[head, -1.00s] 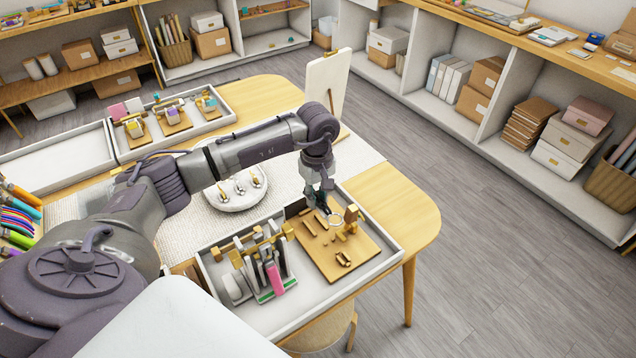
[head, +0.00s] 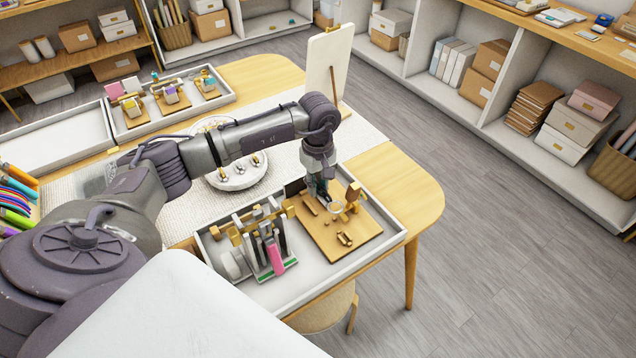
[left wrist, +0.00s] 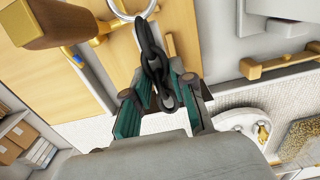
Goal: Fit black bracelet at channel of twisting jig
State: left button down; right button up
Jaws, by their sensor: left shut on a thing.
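The black bracelet (left wrist: 152,55) is a dark chain with a silvery ring (left wrist: 130,8) at its far end, seen in the left wrist view. My left gripper (left wrist: 158,100) is shut on the chain, with its teal-padded fingers on either side. In the head view, my left gripper (head: 321,194) points down over the wooden jig board (head: 320,242), which carries several small blocks and posts. The pale ring (head: 335,207) shows just beside the fingertips. The jig's channel cannot be made out clearly, and I cannot tell whether the bracelet touches the jig. My right gripper is not in view.
A white tray (head: 402,235) holds the board and, left of it, a rack with a pink piece (head: 276,259). A round white dish (head: 236,179) lies behind. An upright panel (head: 328,68) stands behind the tray. The table's right end (head: 415,190) is clear.

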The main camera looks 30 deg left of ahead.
pick_arm(q)
jog(key=b, duration=0.3)
send_over(318, 207)
jog(key=shift+f, duration=2.05)
jog(key=shift+b, duration=0.65)
jog(key=shift+f+b, duration=0.8)
jog(key=shift+f, duration=0.05)
jog(key=shift+r, duration=0.25)
jog(key=shift+r, duration=0.35)
jog(key=shift+b, duration=0.4)
dwell(1.7)
jog(key=shift+f+b, duration=0.6)
jog(key=shift+f, duration=0.05)
